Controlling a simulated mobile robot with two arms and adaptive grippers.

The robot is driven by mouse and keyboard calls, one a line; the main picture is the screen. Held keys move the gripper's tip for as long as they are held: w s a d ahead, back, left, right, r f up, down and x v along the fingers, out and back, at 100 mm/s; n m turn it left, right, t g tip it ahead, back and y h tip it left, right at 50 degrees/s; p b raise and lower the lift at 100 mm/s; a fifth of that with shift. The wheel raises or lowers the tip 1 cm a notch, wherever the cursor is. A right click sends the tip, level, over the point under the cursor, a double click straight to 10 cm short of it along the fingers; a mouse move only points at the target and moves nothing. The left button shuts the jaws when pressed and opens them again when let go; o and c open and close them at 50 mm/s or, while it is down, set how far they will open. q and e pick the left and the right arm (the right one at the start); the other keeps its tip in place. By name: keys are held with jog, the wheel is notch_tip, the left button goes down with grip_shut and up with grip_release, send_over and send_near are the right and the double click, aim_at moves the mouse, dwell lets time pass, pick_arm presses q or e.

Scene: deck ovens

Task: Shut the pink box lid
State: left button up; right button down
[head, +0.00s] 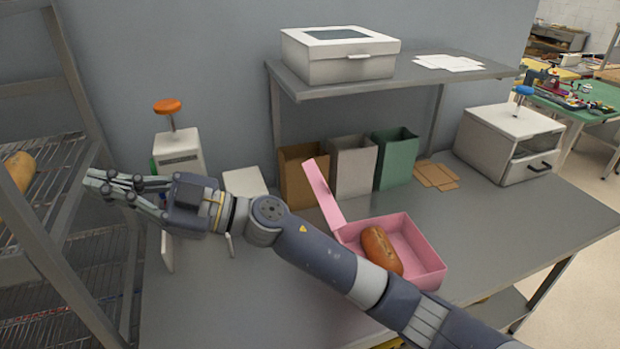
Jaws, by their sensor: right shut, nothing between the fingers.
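The pink box (425,252) stands on the grey table with its lid (324,192) raised and leaning to the left. A brown loaf (381,249) lies inside the box, in its left part. My right arm crosses in front of the box's near left corner and hides part of it. My right gripper (93,181) is well to the left of the box, over the table's left end beside the rack. Its fingers are shut with nothing between them. My left gripper is not in view.
Brown, white and green paper bags (352,167) stand behind the box under a shelf (430,72). A white machine with an orange knob (167,107) stands at the back left. A wire rack (60,170) borders the left.

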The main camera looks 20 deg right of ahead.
notch_tip(320, 180, down, 8)
jog(key=d+n+g+h, duration=0.2)
jog(key=n+g+h, duration=0.3)
jog(key=h, duration=0.5)
jog(key=w+d+m+h, duration=0.2)
jog(key=w+d+h, duration=0.15)
jog(key=d, duration=0.35)
jog(key=w+d+m+h, duration=0.2)
jog(key=d+h, duration=0.2)
jog(key=d, duration=0.2)
jog(key=w+d+r+m+h, duration=0.1)
jog(key=d+r+m+h, duration=0.45)
jog(key=d, duration=0.75)
jog(key=d+f+p, duration=0.4)
jog(key=f+p, duration=0.1)
jog(key=f, duration=0.2)
jog(key=shift+d+f+t+p, duration=0.15)
jog(key=shift+f+t+p, duration=0.05)
jog(key=shift+t+p, duration=0.2)
